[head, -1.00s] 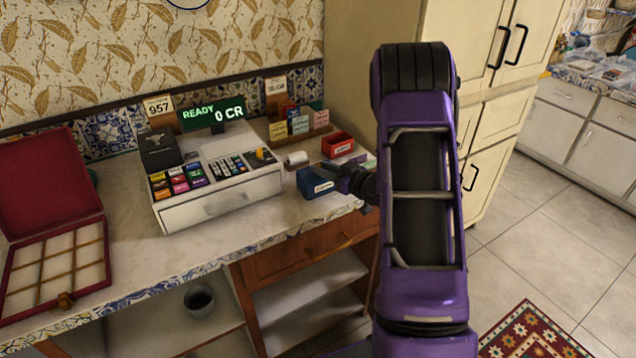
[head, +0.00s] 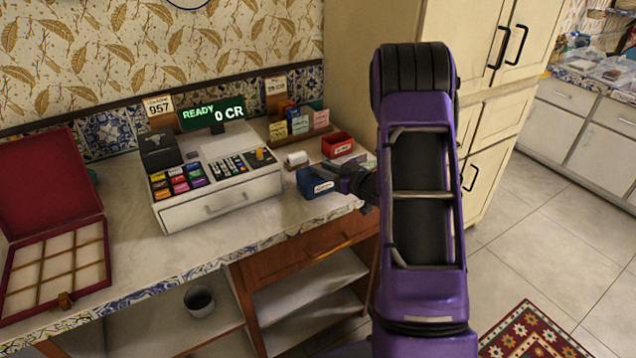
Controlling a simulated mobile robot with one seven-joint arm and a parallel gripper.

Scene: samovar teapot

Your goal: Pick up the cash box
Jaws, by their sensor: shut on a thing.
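A small blue open box (head: 312,184) with a white label stands near the right end of the counter. I take it for the cash box, though its label is too small to read. My gripper (head: 344,183) is at its right side, shut on it as far as I can see. My wrist and purple arm hide the fingers in part. The box looks level and at counter height; I cannot tell whether it touches the counter.
A cash register (head: 215,195) stands left of the box, with a paper roll (head: 296,160) between them. A red box (head: 338,145) and a card rack (head: 300,128) are behind. An open red case (head: 50,215) lies far left. The counter's front middle is clear.

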